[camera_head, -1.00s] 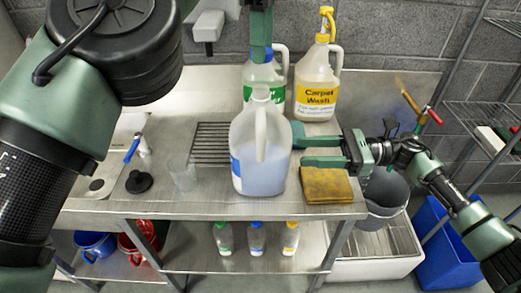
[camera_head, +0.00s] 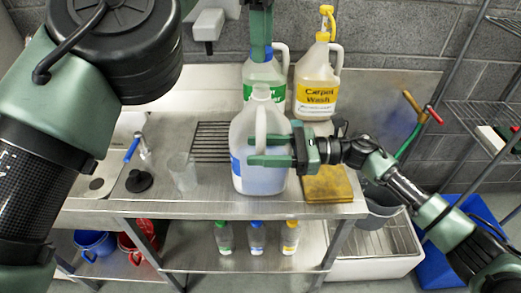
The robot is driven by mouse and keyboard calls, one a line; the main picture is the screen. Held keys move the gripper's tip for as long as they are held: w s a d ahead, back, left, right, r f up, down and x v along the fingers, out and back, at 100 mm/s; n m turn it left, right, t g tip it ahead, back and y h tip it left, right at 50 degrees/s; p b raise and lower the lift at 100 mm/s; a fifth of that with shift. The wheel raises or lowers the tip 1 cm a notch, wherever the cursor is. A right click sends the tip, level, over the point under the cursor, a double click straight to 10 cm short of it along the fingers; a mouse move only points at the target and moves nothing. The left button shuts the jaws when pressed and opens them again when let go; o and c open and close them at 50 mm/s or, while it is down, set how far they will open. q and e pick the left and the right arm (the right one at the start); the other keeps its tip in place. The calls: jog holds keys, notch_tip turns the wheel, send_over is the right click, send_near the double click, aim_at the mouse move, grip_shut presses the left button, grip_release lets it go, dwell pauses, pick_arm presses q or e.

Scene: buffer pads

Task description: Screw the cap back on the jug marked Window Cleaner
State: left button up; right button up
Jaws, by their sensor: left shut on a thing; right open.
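A translucent jug (camera_head: 243,138) with bluish liquid stands upright on the metal bench. Its blue label faces left and its text cannot be read. Its neck (camera_head: 261,92) shows no cap. My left gripper (camera_head: 262,50) points down above and behind this neck. It is shut on what looks like a small blue cap (camera_head: 269,53), mostly hidden by the fingers. My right gripper (camera_head: 260,149) is open at the jug's handle side, its fingers reaching across the jug near the lower handle. I cannot tell whether they touch it.
A green-labelled jug (camera_head: 264,74) and a Carpet Wash jug (camera_head: 316,80) with a yellow pump stand behind. A clear cup (camera_head: 183,173) and black plug (camera_head: 139,181) are left. Small bottles sit below.

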grip_shut()
dwell(1.4)
